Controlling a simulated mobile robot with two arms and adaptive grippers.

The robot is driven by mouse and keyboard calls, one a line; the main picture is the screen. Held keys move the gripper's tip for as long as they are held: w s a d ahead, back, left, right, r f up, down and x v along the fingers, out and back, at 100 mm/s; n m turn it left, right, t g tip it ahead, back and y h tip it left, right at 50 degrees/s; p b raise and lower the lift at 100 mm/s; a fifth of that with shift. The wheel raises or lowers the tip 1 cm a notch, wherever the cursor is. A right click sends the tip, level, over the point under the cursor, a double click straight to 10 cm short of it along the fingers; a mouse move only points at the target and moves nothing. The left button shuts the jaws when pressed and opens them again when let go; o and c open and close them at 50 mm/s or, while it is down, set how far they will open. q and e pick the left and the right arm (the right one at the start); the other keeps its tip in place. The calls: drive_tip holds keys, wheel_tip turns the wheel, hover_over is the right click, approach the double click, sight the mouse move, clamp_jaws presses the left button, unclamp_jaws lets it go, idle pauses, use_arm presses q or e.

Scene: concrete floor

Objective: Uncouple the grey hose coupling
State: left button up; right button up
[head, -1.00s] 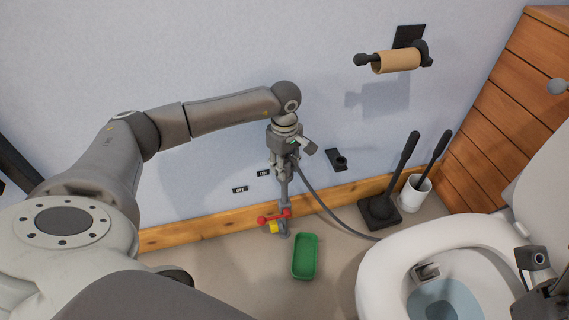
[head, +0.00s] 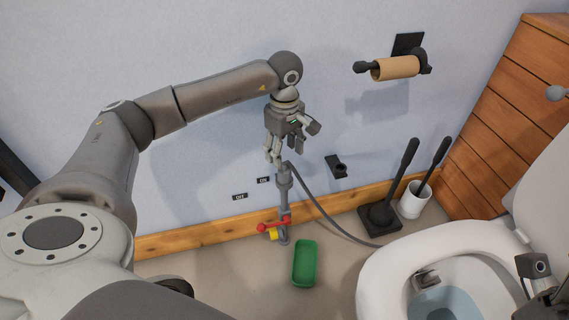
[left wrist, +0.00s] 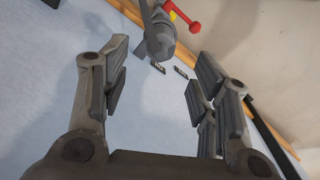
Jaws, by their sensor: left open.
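The grey hose coupling (head: 285,179) stands upright on top of a grey pipe near the wall. A grey hose (head: 318,204) bends away from its top to the right; I cannot tell whether it is still joined there. My left gripper (head: 273,159) is open and empty, just above and left of the coupling. The left wrist view shows its two fingers (left wrist: 158,88) spread wide, with the grey pipe end (left wrist: 160,40) beyond them, not gripped. Below the coupling is a red valve handle (head: 274,224) with a yellow part.
A green tray (head: 304,265) lies on the floor. A toilet (head: 400,250), a plunger (head: 380,212) and a brush in a white holder (head: 413,200) stand to the right. A black wall holder (head: 337,166) and ON and OFF labels are on the wall.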

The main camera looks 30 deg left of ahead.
use_arm(q)
drive_tip(key=shift+r, duration=1.8)
